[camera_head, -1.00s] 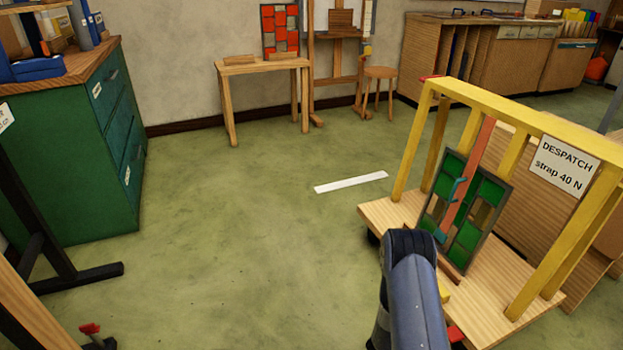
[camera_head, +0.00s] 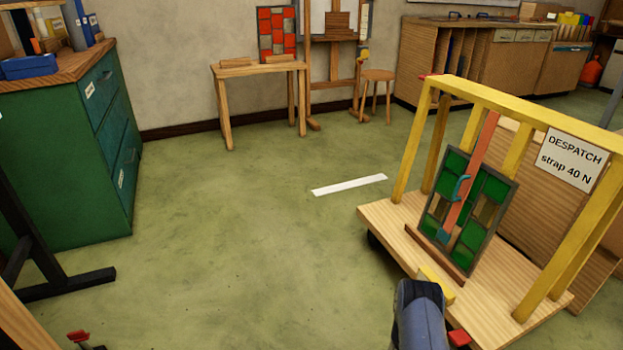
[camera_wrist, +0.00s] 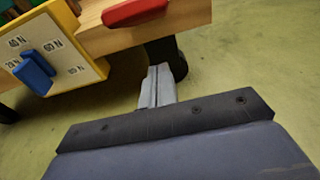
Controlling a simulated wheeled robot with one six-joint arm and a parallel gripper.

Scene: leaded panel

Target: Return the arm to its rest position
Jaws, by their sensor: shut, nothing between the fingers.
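My gripper (camera_wrist: 157,87) shows in the wrist view with its two fingers pressed together and nothing between them. It points past the edge of the despatch trolley, over the green floor. In the head view my arm shows at the bottom, in front of the trolley, and the fingers are hidden. The trolley (camera_head: 395,222) has a wooden deck and a yellow frame. The green leaded panel (camera_head: 484,186) leans upright on it, with an orange strap (camera_head: 475,165) across its face.
In the wrist view, a yellow dial plate (camera_wrist: 62,50) with a blue knob and a red handle (camera_wrist: 133,11) are close to my gripper. A green cabinet (camera_head: 70,165) stands left. A small table (camera_head: 260,70) stands at the back.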

